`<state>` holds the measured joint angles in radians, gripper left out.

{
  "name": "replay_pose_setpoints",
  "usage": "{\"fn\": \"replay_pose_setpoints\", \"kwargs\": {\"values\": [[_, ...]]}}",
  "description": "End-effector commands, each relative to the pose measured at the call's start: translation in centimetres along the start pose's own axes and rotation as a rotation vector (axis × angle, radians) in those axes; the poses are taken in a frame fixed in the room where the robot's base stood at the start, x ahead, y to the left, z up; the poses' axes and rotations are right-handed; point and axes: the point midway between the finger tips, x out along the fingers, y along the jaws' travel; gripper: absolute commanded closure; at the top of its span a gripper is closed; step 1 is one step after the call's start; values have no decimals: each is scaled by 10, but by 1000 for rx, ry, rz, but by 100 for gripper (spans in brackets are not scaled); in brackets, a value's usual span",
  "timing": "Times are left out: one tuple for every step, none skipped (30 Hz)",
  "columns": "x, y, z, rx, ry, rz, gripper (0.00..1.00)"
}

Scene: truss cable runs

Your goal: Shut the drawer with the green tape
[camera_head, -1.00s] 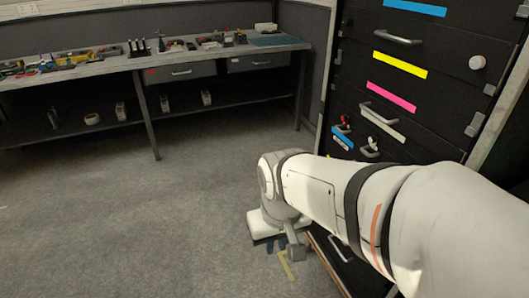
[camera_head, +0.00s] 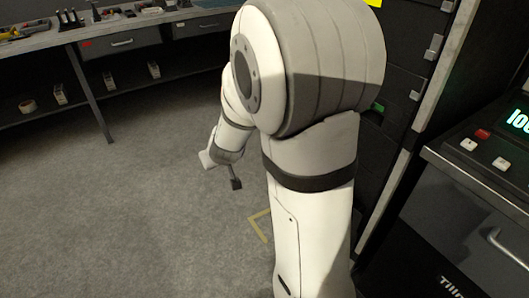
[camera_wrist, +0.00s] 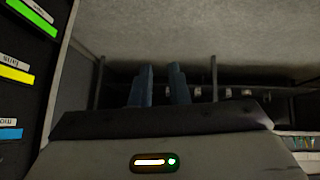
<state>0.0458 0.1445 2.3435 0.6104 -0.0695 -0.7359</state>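A green tape (camera_wrist: 32,16) is on a black drawer front at the top left of the wrist view. A small bit of green (camera_head: 377,107) shows just right of my arm in the head view. My arm hides most of that drawer, and I cannot tell how far it stands out. My gripper (camera_wrist: 159,76) shows two blue-grey fingers with a gap between them and nothing in it. In the head view my gripper (camera_head: 236,183) hangs over the floor, left of the cabinet and apart from it.
A yellow tape (camera_wrist: 16,75) and a blue tape (camera_wrist: 10,134) mark other drawer fronts. A workbench (camera_head: 120,30) with tools stands at the back left. A dark machine with a lit display (camera_head: 518,122) stands at the right. The grey floor (camera_head: 110,220) at the left is clear.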

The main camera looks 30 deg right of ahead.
Motion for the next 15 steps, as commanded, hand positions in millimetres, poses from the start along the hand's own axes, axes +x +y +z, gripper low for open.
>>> {"fn": "replay_pose_setpoints", "kwargs": {"values": [[38, 14, 10, -19, 21, 77, 85], [54, 25, 14, -30, 32, 134, 85], [72, 41, 19, -49, 39, 215, 85], [86, 53, 26, -65, 36, 280, 85], [98, 66, 34, -84, 28, 347, 85], [113, 82, 45, -112, 8, 439, 85], [123, 95, 56, -134, -15, 509, 85], [131, 106, 68, -159, -43, 578, 85], [140, 121, 83, -193, -86, 669, 85], [145, 131, 96, -222, -125, 733, 85], [148, 140, 108, -249, -166, 795, 85], [152, 150, 123, -286, -222, 869, 85], [153, 156, 135, -313, -267, 920, 85], [153, 162, 145, -339, -310, 968, 85], [153, 168, 157, -369, -365, 1022, 85]]}}
